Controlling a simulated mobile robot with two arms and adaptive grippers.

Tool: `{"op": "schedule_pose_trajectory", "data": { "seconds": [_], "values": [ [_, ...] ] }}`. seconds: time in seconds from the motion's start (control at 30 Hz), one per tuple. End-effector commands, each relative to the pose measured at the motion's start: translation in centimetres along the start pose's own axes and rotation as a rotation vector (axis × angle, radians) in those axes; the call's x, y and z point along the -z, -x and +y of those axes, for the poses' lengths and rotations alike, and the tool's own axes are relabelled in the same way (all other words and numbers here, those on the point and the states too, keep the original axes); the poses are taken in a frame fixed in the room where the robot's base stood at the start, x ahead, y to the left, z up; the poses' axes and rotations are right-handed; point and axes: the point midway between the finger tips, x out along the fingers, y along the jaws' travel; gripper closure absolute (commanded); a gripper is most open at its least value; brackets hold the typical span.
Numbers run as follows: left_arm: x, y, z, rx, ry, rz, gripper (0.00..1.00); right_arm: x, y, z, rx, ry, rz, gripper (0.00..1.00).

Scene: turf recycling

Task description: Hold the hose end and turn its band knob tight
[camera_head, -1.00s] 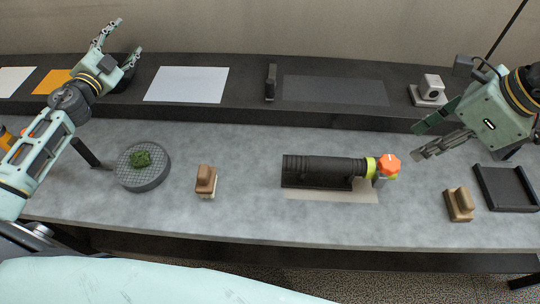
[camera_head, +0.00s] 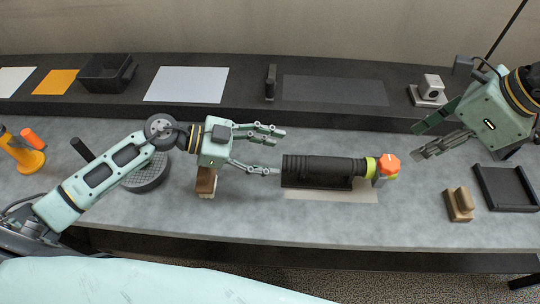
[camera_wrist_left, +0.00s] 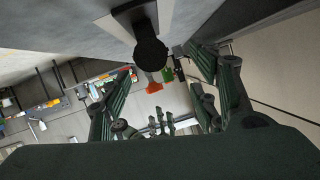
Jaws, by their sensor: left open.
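The black ribbed hose (camera_head: 322,168) lies in a dark cradle on the grey bench, its left end facing my left gripper. At its right end sit a yellow-green band (camera_head: 371,167) and an orange knob (camera_head: 390,164). My left gripper (camera_head: 281,152) is open and empty, just left of the hose, fingers pointing right. In the left wrist view the dark round hose end (camera_wrist_left: 150,54) shows between the fingers, with the orange knob (camera_wrist_left: 154,87) beyond. My right gripper (camera_head: 418,140) is open and empty, right of the knob and apart from it.
A brown-topped block (camera_head: 206,180) stands under my left wrist. A similar block (camera_head: 459,204) and a dark tray (camera_head: 507,188) lie at the right. A round dark dish (camera_head: 147,178) is partly hidden by my left arm. A raised dark shelf (camera_head: 250,110) runs behind.

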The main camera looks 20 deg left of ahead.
Motion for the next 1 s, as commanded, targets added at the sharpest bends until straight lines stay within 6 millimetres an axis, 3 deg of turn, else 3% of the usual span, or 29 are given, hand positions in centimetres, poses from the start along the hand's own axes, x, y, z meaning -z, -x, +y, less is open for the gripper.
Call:
{"op": "schedule_pose_trajectory", "data": {
  "seconds": [0.13, 0.6, 1.0],
  "values": [
    [0.1, -1.0, 1.1, -0.036, 0.013, -0.006, 0.44, 0.0, 0.0, 0.0, 0.0, 0.0, 0.0, 0.69],
    [0.1, -7.4, 1.3, -0.035, 0.016, -0.004, 0.44, 0.0, 0.0, 0.0, 0.0, 0.0, 0.0, 0.69],
    [0.1, -8.3, 1.3, -0.035, 0.014, -0.007, 0.44, 0.0, 0.0, 0.0, 0.0, 0.0, 0.0, 0.69]
  ]
}}
